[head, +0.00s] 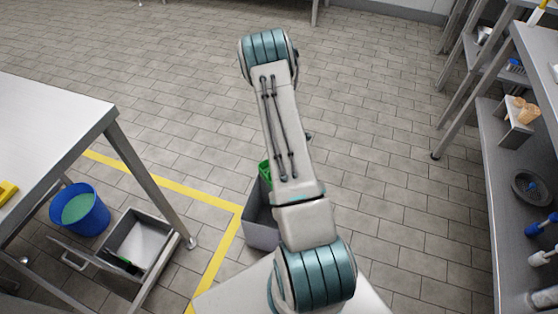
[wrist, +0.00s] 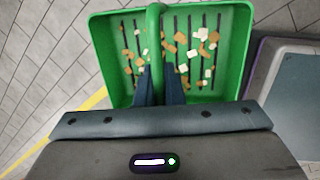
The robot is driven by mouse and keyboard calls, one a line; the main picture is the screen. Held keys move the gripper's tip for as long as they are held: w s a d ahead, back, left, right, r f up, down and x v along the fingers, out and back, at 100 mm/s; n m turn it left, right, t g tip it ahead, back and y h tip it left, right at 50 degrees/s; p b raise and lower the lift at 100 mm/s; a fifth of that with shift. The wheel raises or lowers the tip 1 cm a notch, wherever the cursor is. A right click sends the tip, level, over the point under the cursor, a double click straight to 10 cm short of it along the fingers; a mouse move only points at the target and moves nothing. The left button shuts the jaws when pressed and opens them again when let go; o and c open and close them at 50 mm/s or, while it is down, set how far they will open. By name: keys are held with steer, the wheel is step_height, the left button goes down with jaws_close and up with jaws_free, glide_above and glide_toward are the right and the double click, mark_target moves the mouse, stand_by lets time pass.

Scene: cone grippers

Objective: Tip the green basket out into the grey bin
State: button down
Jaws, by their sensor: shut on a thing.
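The green basket (wrist: 242,40) fills the upper middle of the wrist view, open side towards the camera. Small brown and white pieces lie on its slotted floor. My gripper (wrist: 159,72) is shut on the basket's green handle, which crosses the basket's middle. In the head view only a bit of the basket (head: 264,168) shows beside my arm, which hides the gripper. The grey bin (head: 263,235) stands on the floor in the head view, partly hidden by my arm. What looks like the bin (wrist: 258,75) shows at the right of the wrist view, beside the basket.
A steel table (head: 50,115) stands at the left, with a blue bucket (head: 97,218) and an open grey box (head: 115,252) beneath it. Yellow tape (head: 165,183) marks the floor near the bin. Steel shelves (head: 495,160) line the right. The tiled floor ahead is clear.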

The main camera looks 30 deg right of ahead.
steer(key=shift+w+a+f+h+b, duration=0.1)
steer(key=shift+a+f+h+b, duration=0.3)
steer(key=shift+b, duration=0.85)
steer(key=shift+a+r+b, duration=0.1)
steer(key=shift+a+b, duration=0.15)
steer(key=shift+b, duration=0.55)
steer(key=h+b, duration=0.1)
steer(key=b, duration=0.4)
steer(key=shift+a, duration=0.35)
steer(key=h+b, duration=0.1)
steer(key=b, duration=0.1)
steer(key=a+h+b, duration=0.1)
steer(key=h+b, duration=0.1)
steer(key=b, duration=0.1)
steer(key=shift+a+f+n+t, duration=0.3)
steer(key=shift+f, duration=0.1)
steer(key=a+h+b, duration=0.2)
steer(key=a+h, duration=0.1)
steer(key=h, duration=0.1)
steer(key=shift+s+f+b, duration=0.3)
steer(key=shift+f+b, duration=0.05)
steer(key=shift+b, duration=0.05)
steer(key=a+h+b, duration=0.2)
steer(key=h, duration=0.1)
steer(key=a+f+t+h+b, duration=0.1)
steer(key=a+h+b, duration=0.1)
steer(key=h, duration=0.1)
steer(key=shift+s+f+n+b, duration=0.15)
steer(key=shift+s+n+b, duration=0.05)
steer(key=shift+n+b, duration=0.2)
